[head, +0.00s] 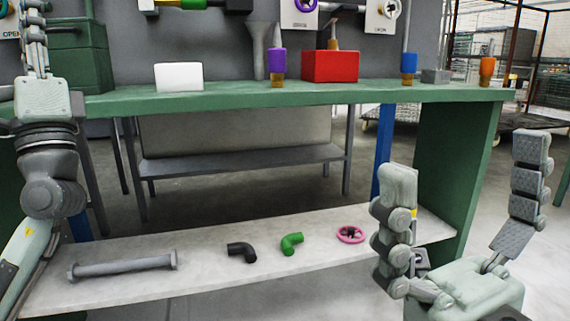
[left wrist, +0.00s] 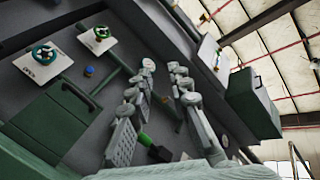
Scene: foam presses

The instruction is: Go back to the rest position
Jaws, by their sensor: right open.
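My right gripper (head: 465,165) is at the lower right in the head view. Its two fingers point up and stand wide apart with nothing between them, in front of the right end of the bench. My left arm rises along the left edge. Its gripper (head: 33,30) points up beside the green cabinet, seen side-on and cut off at the top. In the left wrist view the fingers of my left gripper (left wrist: 161,67) stand apart, with an empty gap between the tips. Nothing is held in either gripper.
The green bench top (head: 230,98) bears a white block (head: 178,77), a red box (head: 330,66) and coloured-top pieces. The low shelf (head: 210,270) holds a grey bar (head: 122,266), black elbow (head: 241,252), green elbow (head: 291,243) and pink wheel (head: 350,234). A green cabinet (head: 80,55) stands left.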

